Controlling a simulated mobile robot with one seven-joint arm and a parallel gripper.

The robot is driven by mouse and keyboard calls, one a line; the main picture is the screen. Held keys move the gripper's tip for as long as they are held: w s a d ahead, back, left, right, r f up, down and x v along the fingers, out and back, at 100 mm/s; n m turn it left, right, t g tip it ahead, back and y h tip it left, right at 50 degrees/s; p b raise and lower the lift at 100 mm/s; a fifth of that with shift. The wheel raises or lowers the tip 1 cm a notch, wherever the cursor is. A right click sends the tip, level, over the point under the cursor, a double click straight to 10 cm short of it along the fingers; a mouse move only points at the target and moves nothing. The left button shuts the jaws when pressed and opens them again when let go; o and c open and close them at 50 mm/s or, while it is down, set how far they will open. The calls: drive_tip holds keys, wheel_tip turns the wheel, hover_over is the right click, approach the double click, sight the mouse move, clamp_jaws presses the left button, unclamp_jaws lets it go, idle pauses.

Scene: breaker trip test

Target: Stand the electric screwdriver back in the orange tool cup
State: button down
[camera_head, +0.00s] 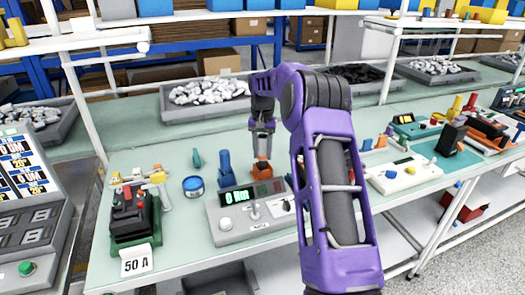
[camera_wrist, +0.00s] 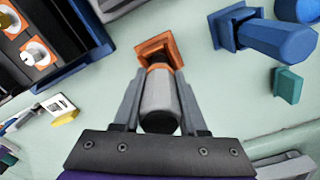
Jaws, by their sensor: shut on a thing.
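My gripper (camera_head: 263,130) points down over the left bench and is shut on the electric screwdriver. In the wrist view, my gripper (camera_wrist: 159,82) has its fingers on both sides of the screwdriver's grey, rounded body (camera_wrist: 160,103). The orange tool cup (camera_head: 262,169) stands directly below my gripper, behind the grey test unit. In the wrist view, the square foot of the orange cup (camera_wrist: 154,45) shows just beyond the screwdriver's far end, in line with it. The screwdriver hides much of the cup, so I cannot tell how deep its lower end sits.
A blue cup-like holder (camera_head: 225,170) stands left of the orange cup. A blue round tin (camera_head: 193,187) and a small teal piece (camera_head: 196,158) are farther left. The grey test unit (camera_head: 247,213) with a lever is in front. A tray of metal parts (camera_head: 208,97) lies behind.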

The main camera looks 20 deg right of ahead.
drive_tip(key=shift+f+b, duration=0.4)
drive_tip(key=shift+f, duration=0.55)
drive_tip(key=shift+c, duration=1.9)
unclamp_jaws()
wheel_tip(320, 180, up, 18)
drive_tip(key=p, duration=0.3)
drive_tip(key=shift+f, duration=0.25)
